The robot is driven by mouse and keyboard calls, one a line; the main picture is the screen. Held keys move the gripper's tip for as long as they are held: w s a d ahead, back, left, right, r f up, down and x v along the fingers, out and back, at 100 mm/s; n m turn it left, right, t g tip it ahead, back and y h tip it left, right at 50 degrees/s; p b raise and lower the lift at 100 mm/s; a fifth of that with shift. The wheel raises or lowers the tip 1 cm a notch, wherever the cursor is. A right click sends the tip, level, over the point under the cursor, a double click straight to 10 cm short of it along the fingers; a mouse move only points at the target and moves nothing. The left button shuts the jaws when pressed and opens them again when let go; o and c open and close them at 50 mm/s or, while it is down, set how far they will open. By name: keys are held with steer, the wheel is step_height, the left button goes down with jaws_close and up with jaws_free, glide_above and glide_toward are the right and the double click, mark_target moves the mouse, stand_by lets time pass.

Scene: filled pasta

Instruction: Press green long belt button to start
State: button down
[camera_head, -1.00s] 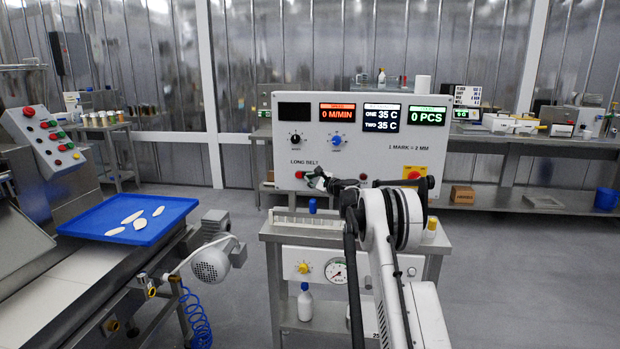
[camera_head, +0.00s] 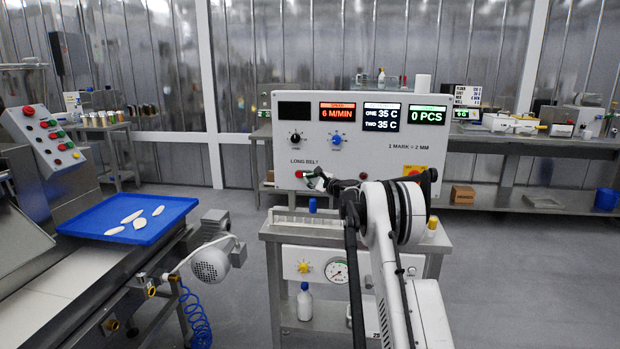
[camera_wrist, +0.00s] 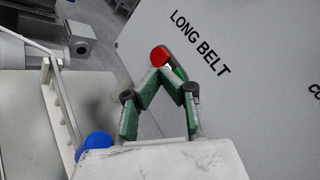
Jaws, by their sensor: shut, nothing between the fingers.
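The control panel (camera_head: 370,155) stands upright on a metal cart, with "LONG BELT" printed above a red button (camera_head: 299,174). In the wrist view the red button (camera_wrist: 158,56) is just beyond my fingertips. In the head view my gripper hides the green button. My gripper (camera_head: 315,178) is shut and empty at the panel face, right of the red button. In the wrist view my gripper (camera_wrist: 161,75) appears at the green button; contact cannot be told. The speed display (camera_head: 337,112) reads 6 M/MIN.
A blue tray (camera_head: 165,232) with several pale pieces lies at left. A yellow-backed red stop button (camera_head: 414,173) is near my arm.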

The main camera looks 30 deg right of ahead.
steer(key=shift+s+a, duration=0.1)
steer(key=shift+s+a+b, duration=0.5)
steer(key=shift+s+a, duration=1.15)
steer(key=shift+s, duration=0.1)
